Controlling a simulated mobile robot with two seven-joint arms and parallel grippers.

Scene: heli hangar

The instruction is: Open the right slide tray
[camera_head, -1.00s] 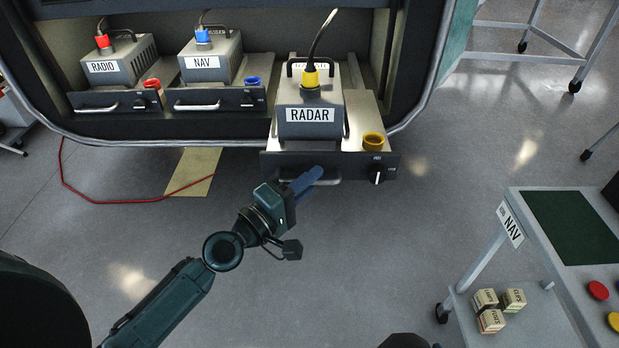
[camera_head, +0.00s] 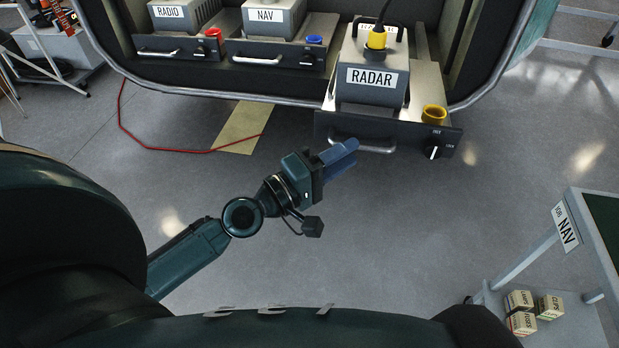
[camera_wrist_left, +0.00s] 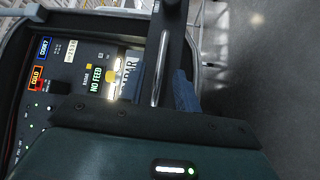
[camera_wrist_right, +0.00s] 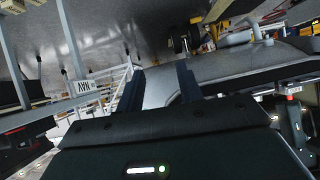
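The right slide tray (camera_head: 425,85) stands pulled out of its bay, well past the two trays left of it. It carries the grey RADAR box (camera_head: 371,75). Its black front panel has a metal handle (camera_head: 375,150), a yellow ring and a dial. My left gripper (camera_head: 350,150) is at the left part of this handle. In the left wrist view the handle bar (camera_wrist_left: 160,68) runs between the spread blue fingers, with gaps beside it; contact is not clear. My right gripper (camera_wrist_right: 158,85) shows only in its wrist view, with fingers apart and empty.
The RADIO tray (camera_head: 178,46) and NAV tray (camera_head: 275,55) sit farther back in the bay. A red cable (camera_head: 165,149) lies on the floor at left. A cart with a NAV label (camera_head: 564,224) and small boxes (camera_head: 522,312) stands at right. Floor before the tray is clear.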

